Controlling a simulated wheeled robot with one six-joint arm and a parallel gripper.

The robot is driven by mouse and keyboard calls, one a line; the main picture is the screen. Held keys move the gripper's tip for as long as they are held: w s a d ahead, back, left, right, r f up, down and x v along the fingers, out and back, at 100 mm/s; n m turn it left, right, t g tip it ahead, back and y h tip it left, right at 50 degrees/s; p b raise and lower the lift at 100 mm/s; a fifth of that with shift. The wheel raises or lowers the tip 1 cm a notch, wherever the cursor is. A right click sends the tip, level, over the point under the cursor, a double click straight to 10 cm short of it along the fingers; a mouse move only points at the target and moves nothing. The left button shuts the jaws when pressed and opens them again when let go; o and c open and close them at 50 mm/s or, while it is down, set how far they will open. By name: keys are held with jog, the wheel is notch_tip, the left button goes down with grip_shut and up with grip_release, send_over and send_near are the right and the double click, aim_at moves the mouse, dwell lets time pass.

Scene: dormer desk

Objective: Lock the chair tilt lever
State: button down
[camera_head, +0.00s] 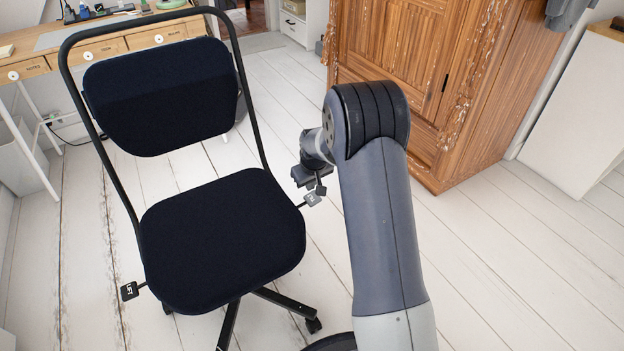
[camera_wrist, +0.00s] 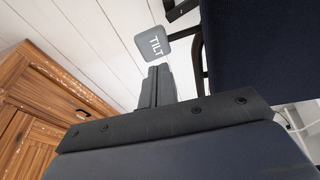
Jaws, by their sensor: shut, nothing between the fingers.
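The dark chair (camera_head: 222,235) has a black frame and a navy seat. Its tilt lever (camera_head: 312,199) sticks out from the seat's right side and ends in a small grey paddle. In the wrist view the paddle, marked TILT (camera_wrist: 152,43), shows at the top centre on a thin dark rod. My gripper (camera_head: 320,188) is beside the paddle at the seat's right edge, with its fingers shut and empty. In the wrist view the shut fingertips (camera_wrist: 157,70) appear just below the paddle. I cannot tell whether they touch it.
A second lever, marked LIFT (camera_head: 129,291), sticks out at the seat's left. A wooden desk (camera_head: 95,52) stands behind the chair. A carved wooden wardrobe (camera_head: 470,100) stands at the back right. The white plank floor (camera_head: 530,270) is clear at the right.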

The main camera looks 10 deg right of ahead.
aim_at(316, 197)
jog(key=shift+w+d+f+b, duration=0.1)
jog(key=shift+d+f+b, duration=0.1)
jog(key=shift+f, duration=0.5)
jog(key=shift+w+d+f+b, duration=0.1)
jog(key=shift+d+f+b, duration=0.1)
jog(key=shift+f, duration=0.45)
jog(key=shift+d+f+b, duration=0.1)
jog(key=shift+f+b, duration=0.1)
jog(key=shift+f, duration=0.5)
jog(key=shift+f, duration=0.1)
jog(key=f+b, duration=0.1)
jog(key=f, duration=0.1)
jog(key=d+f+b, duration=0.1)
jog(key=f, duration=0.1)
jog(key=shift+w+f, duration=0.15)
jog(key=shift+f, duration=0.15)
jog(key=shift+r+p, duration=0.6)
jog(key=shift+r, duration=0.4)
jog(key=shift+r, duration=0.35)
notch_tip(316, 197, up, 4)
jog(key=p, duration=0.3)
jog(key=shift+r, duration=0.25)
jog(key=d+p+v, duration=0.2)
jog(key=v, duration=0.6)
jog(key=shift+r+p, duration=0.3)
